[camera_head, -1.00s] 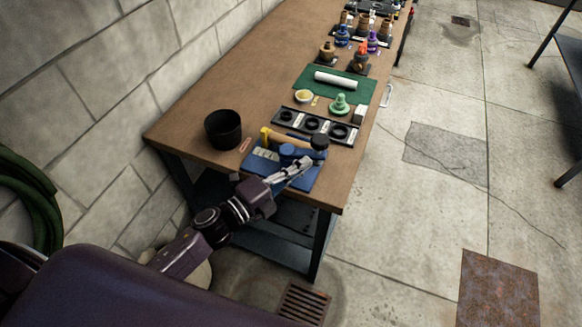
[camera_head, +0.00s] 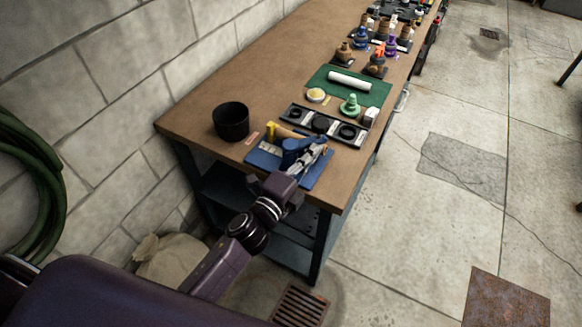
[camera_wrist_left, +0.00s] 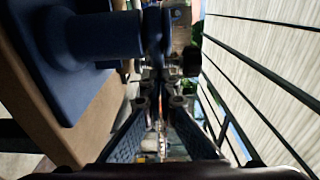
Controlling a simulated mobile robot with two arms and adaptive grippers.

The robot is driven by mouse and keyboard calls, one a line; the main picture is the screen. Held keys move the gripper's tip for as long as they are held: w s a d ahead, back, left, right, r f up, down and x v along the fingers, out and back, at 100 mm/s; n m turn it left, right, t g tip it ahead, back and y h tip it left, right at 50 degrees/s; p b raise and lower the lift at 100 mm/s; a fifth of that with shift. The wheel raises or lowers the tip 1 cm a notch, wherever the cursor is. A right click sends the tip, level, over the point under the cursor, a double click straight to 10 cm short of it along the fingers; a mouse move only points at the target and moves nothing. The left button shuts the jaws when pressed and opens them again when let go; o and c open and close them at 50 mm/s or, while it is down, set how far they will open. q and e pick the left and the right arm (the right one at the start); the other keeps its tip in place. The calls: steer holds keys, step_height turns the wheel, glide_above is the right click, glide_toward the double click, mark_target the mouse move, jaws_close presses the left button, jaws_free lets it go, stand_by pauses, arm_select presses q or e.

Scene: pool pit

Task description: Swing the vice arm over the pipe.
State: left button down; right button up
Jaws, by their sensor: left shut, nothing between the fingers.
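The blue vice (camera_head: 293,150) stands on a blue base plate (camera_head: 262,158) at the near end of the workbench. A yellow part (camera_head: 271,131) and a tan bar, perhaps the pipe (camera_head: 290,133), lie at its back. My left gripper (camera_head: 318,152) is shut and empty, at the right side of the vice, overlapping it; I cannot tell whether they touch. In the left wrist view, a blue cylinder of the vice (camera_wrist_left: 105,37) is left of my fingers (camera_wrist_left: 160,88). The vice arm is partly hidden and hard to make out. My right gripper is out of view.
A black cup (camera_head: 231,122) stands left of the vice. A black tray (camera_head: 300,123) with round slots lies behind it. A green mat (camera_head: 372,94) with a white roll (camera_head: 349,80) and several fittings fill the bench beyond. The bench's right edge is close.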

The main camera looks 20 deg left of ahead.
arm_select(q)
steer(key=shift+w+d+f+n+t+y+b, duration=0.1)
steer(key=shift+w+n+t+y+b, duration=0.2)
steer(key=shift+n+y+b, duration=0.5)
steer(key=shift+w+n+y+b, duration=0.4)
steer(key=shift+n+y, duration=0.2)
steer(key=shift+y, duration=0.7)
steer(key=shift+w+a+b, duration=0.2)
steer(key=shift+w+b, duration=0.1)
steer(key=shift+w, duration=0.1)
steer(key=shift+w+a, duration=0.2)
steer(key=shift+w, duration=0.35)
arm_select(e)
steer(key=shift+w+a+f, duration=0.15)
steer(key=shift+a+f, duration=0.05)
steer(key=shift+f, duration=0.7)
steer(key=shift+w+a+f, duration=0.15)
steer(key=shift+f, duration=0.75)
arm_select(q)
steer(key=shift+w, duration=0.1)
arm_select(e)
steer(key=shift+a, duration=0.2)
